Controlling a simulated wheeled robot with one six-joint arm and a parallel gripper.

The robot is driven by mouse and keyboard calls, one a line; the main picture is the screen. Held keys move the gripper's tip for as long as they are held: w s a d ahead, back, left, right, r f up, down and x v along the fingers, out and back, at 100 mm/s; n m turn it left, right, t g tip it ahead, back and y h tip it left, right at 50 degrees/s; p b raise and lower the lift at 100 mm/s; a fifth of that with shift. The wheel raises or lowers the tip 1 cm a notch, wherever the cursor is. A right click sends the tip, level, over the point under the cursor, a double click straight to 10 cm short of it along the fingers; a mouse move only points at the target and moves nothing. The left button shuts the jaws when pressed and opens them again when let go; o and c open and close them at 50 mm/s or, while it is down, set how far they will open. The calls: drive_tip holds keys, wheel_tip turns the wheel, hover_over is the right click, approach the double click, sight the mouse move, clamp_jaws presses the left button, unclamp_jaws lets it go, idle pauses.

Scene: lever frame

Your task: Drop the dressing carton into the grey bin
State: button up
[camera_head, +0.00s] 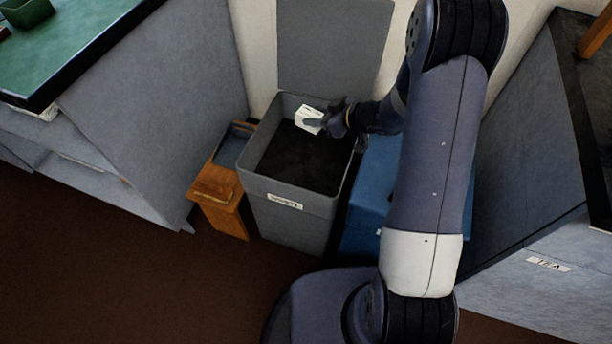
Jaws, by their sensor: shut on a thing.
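The grey bin (290,215) stands on the floor against the wall with its lid (335,50) raised upright behind it. A label is on its front, and its inside is dark. The dressing carton (307,117) is small and white. My gripper (322,121) is shut on the carton and holds it over the back part of the bin's opening. The gripper hides part of the carton. I cannot tell exactly how high above the rim the carton is.
A wooden box (217,196) stands left of the grey bin, and a blue bin (369,200) stands right of it, partly behind my arm. A green-topped counter (75,45) is at left. A grey cabinet (535,150) is at right. The brown floor (110,270) is clear at front left.

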drive_tip(key=shift+f, duration=0.3)
drive_tip(key=o, duration=1)
drive_tip(key=v, duration=1)
drive_tip(key=shift+s+d+r, duration=0.2)
drive_tip(key=shift+s+d, duration=0.05)
